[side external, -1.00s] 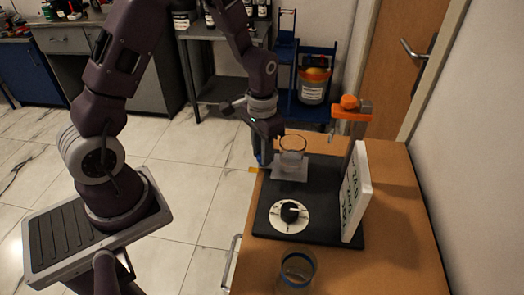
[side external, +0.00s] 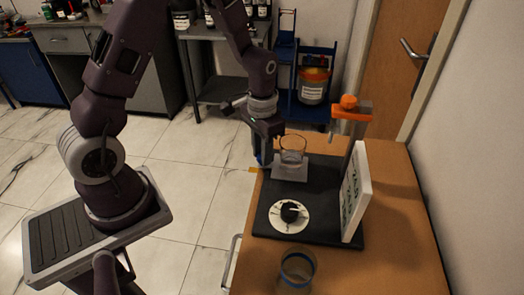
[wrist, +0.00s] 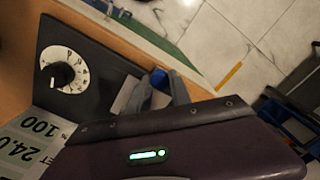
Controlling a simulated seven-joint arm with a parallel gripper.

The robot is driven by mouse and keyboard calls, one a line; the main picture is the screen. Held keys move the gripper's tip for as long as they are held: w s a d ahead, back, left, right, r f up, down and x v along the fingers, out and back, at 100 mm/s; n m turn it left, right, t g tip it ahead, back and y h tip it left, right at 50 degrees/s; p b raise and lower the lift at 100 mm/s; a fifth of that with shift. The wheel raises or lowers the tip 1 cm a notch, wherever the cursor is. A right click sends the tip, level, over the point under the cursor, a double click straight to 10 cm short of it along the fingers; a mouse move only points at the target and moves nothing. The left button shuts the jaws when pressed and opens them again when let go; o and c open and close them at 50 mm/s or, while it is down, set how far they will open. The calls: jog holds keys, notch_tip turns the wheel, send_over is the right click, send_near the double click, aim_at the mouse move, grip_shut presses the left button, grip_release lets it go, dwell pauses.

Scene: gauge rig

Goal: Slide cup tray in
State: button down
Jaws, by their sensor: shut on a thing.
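The cup tray (side external: 289,174) is a pale grey plate at the far left of the black rig base. A clear glass cup (side external: 293,151) stands upright on it. The tray also shows as a grey strip in the wrist view (wrist: 124,95), partly covered by a finger. A small blue handle (wrist: 158,76) is at its outer edge. My gripper (wrist: 160,88) is shut on this blue handle, with one finger on each side. In the side view my gripper (side external: 262,160) is beside the tray's left edge. The cup is not visible in the wrist view.
Another glass with a blue band (side external: 297,268) stands at the table's front. The wooden table (side external: 395,235) is clear at right.

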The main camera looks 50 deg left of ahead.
aim_at(298, 155)
jog(key=w+d, duration=0.6)
jog(key=shift+w+d+r, duration=0.1)
jog(key=shift+w+d, duration=0.1)
jog(key=c, duration=1.2)
grip_release()
jog(key=shift+o, duration=0.2)
notch_tip(298, 155, up, 7)
